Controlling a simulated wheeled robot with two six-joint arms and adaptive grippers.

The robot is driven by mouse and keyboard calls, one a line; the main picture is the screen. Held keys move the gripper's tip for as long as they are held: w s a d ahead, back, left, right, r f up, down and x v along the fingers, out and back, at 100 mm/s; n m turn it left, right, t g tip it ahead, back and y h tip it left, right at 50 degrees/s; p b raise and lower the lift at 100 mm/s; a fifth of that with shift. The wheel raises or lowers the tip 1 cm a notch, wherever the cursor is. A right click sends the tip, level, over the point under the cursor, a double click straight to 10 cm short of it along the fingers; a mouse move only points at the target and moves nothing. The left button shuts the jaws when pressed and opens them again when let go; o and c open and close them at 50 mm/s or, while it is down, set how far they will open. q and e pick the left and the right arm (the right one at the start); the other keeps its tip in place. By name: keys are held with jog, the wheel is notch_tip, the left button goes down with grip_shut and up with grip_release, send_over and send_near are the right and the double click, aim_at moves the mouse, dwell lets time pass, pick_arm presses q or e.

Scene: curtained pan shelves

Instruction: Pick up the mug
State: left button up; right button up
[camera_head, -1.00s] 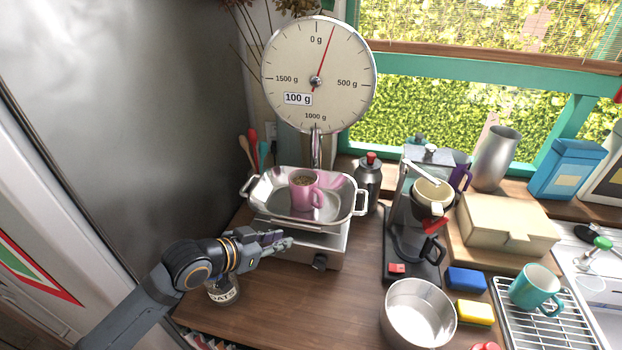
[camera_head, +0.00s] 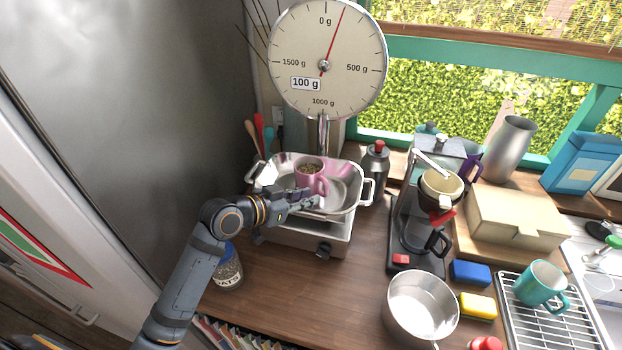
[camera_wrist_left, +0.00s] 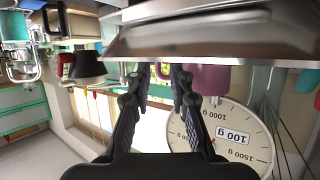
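A pink mug (camera_head: 308,179) with dark contents stands upright in the metal pan (camera_head: 360,165) of the scale; it also shows in the left wrist view (camera_wrist_left: 208,79), partly cut off by the pan's edge. My left gripper (camera_head: 311,199) is in front of the mug at the near side of the pan and overlaps it in the head view. In the left wrist view its fingers (camera_wrist_left: 158,82) are apart with nothing held between them, and the mug is just to their right. A teal mug (camera_head: 540,284) stands on a wire rack at the right. My right gripper is not in view.
An oats jar (camera_head: 229,270) stands beside my left arm. A coffee machine (camera_head: 408,215), a steel pot (camera_head: 421,310) and sponges (camera_head: 471,273) fill the right.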

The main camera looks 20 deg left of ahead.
aim_at(324, 192)
pick_arm(q)
jog(key=shift+w+d+p, duration=0.85)
jog(key=shift+w+p, duration=0.25)
jog(key=shift+p, duration=0.15)
jog(key=shift+p+x, duration=0.3)
jog(key=shift+x, duration=0.95)
jog(key=shift+d+f, duration=0.1)
jog(key=shift+f, duration=0.15)
jog(key=shift+s, duration=0.1)
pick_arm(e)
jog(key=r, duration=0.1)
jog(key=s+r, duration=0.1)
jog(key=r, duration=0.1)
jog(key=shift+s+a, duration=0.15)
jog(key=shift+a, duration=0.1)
pick_arm(q)
grip_shut()
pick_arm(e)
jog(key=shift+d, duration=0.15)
